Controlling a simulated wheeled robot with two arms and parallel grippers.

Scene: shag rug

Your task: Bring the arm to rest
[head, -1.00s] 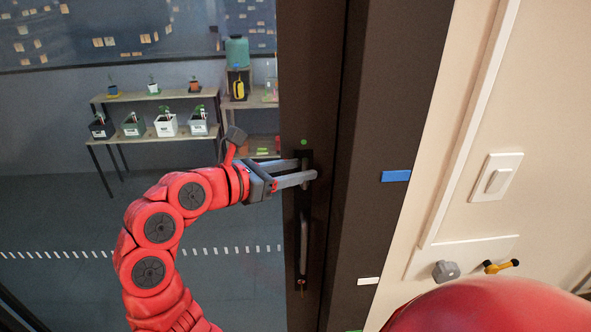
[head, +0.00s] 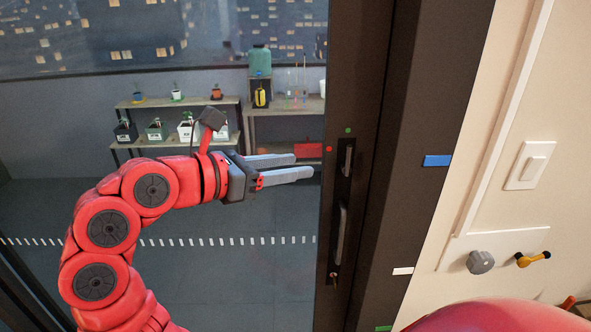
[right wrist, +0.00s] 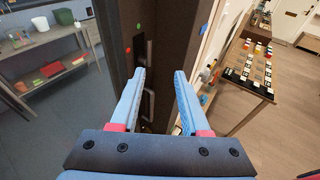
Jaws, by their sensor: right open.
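My right arm (head: 108,228), red with dark round joints, shows in the head view, bent and raised in front of the glass. Its gripper (head: 304,166) points right, open and empty, with its two grey fingers apart. My left gripper is not in view.
Behind the glass stand shelves (head: 178,103) with potted plants. Right of the frame are a light switch (head: 532,165), a grey knob (head: 480,262) and a yellow-black handle (head: 533,258). A wooden table (right wrist: 242,80) with small items stands right in the wrist view.

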